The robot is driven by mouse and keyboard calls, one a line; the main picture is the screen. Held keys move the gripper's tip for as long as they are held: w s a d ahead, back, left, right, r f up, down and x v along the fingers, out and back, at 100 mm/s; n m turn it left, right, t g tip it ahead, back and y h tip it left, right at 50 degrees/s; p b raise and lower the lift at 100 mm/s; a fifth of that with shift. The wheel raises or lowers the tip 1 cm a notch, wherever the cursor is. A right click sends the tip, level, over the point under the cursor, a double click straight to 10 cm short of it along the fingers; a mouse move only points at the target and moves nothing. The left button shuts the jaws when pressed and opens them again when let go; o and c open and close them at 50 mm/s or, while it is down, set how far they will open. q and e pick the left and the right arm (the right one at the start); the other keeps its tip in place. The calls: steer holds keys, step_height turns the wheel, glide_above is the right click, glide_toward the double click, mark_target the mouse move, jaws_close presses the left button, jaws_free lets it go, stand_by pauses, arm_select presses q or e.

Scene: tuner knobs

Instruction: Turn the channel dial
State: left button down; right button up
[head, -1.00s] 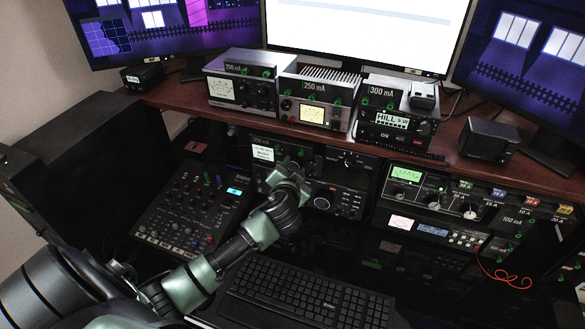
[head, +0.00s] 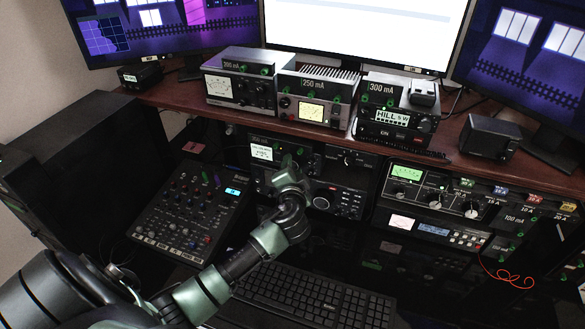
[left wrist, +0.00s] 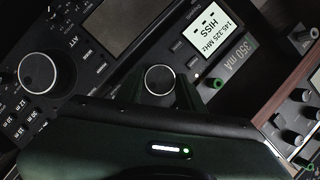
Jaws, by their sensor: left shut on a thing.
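The radio with a small lit display (head: 261,152) sits on the lower shelf under the desk top. In the left wrist view its display (left wrist: 207,32) reads 145.325 MHz and HISS, beside a 350 mA label. A round dark knob with a pale rim (left wrist: 159,79), apparently the channel dial, stands between my left gripper's fingers (left wrist: 160,92). My left gripper (head: 288,168) is shut on this knob. In the head view the gripper hides the knob. My right gripper is not in view.
A larger knob (left wrist: 40,73) stands on the neighbouring radio. A mixer (head: 190,215) lies left of my arm and a keyboard (head: 315,298) lies below it. More radios stand on the upper desk (head: 455,130) and at the right (head: 436,195).

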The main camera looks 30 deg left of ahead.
arm_select(q)
steer(key=c, duration=0.9)
jaws_free()
steer(key=b+v, duration=0.1)
steer(key=v, duration=0.7)
